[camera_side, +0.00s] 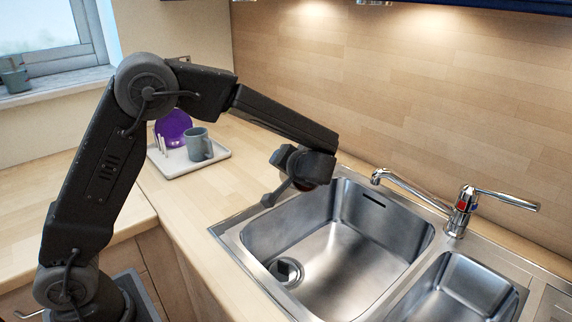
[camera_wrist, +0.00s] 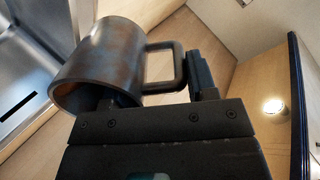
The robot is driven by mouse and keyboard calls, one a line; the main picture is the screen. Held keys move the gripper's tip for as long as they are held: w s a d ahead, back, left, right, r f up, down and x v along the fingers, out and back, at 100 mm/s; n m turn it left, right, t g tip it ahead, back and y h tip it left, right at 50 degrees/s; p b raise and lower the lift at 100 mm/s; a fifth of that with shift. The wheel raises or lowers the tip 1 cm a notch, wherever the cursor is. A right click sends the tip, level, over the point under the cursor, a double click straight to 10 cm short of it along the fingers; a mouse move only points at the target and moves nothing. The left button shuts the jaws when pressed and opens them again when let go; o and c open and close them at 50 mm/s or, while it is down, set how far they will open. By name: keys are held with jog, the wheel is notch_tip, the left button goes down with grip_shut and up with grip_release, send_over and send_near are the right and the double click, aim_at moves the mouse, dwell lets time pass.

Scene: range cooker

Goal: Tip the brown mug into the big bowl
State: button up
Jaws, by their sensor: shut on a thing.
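The brown mug (camera_wrist: 95,70) shows in the wrist view, dark brown and grey, lying tilted with its mouth toward the lower left. Its handle (camera_wrist: 178,66) points right, toward a finger. My gripper (camera_side: 276,190) is shut on the mug, above the left back rim of the sink. I see nothing coming from the mug.
A chrome tap (camera_side: 459,209) stands behind the basins. The small bowl (camera_side: 465,290) is to the right. A white tray (camera_side: 180,168) holds a grey-green mug (camera_side: 199,146) and a purple plate (camera_side: 173,126). Another mug (camera_side: 14,77) is on the windowsill.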

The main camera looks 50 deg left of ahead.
jog(key=shift+d+f+y, duration=0.15)
jog(key=shift+d+y, duration=0.1)
jog(key=shift+y, duration=0.25)
jog(key=shift+s+d+f+t+y, duration=0.1)
jog(key=shift+d+t+y, duration=0.15)
jog(key=shift+t+y, duration=0.05)
dwell(1.0)
jog(key=shift+s+d+f+y, duration=0.1)
jog(key=shift+d+f+y, duration=0.15)
jog(key=shift+y, duration=0.25)
jog(key=shift+d+f+y, duration=0.1)
jog(key=shift+y, duration=0.2)
dwell(0.7)
jog(key=shift+s+d+f+t+y, duration=0.1)
jog(key=shift+d+f+t+y, duration=0.1)
jog(key=shift+d+t+y, duration=0.15)
jog(key=shift+d+f+y, duration=0.1)
jog(key=shift+y, duration=0.15)
dwell(1.0)
jog(key=shift+s+d, duration=0.1)
jog(key=shift+d+f+y, duration=0.1)
jog(key=shift+d+y, duration=0.05)
jog(key=shift+y, duration=0.25)
